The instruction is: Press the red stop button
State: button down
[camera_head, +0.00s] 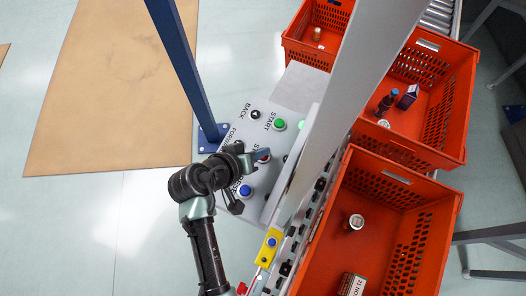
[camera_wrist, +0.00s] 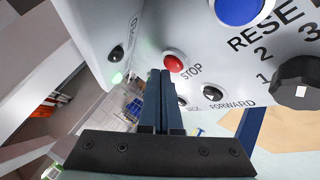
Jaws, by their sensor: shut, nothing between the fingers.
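The red stop button (camera_wrist: 174,63) sits in a pale ring on the grey control panel, with the word STOP printed beside it in the wrist view. My gripper (camera_wrist: 160,73) is shut and empty; its dark blue fingertips are just below and left of the button in that view. I cannot tell whether they touch it. In the head view my gripper (camera_head: 262,154) reaches over the panel (camera_head: 240,112) and hides most of the stop button.
A green START button (camera_head: 279,124), a black BACK button (camera_head: 255,114) and a blue RESET button (camera_wrist: 240,10) are nearby. A black selector knob (camera_wrist: 298,82) is on the same panel. A blue post (camera_head: 184,65) and a grey beam (camera_head: 350,90) flank the panel. Orange totes (camera_head: 437,45) stand at right.

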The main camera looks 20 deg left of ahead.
jog(key=shift+f+b, duration=0.3)
jog(key=shift+f, duration=0.2)
dwell(0.7)
jog(key=shift+r, duration=0.1)
jog(key=shift+r+p, duration=0.8)
jog(key=shift+p, duration=0.1)
notch_tip(320, 180, up, 5)
jog(key=p, duration=0.4)
jog(key=shift+p, duration=0.35)
dwell(0.5)
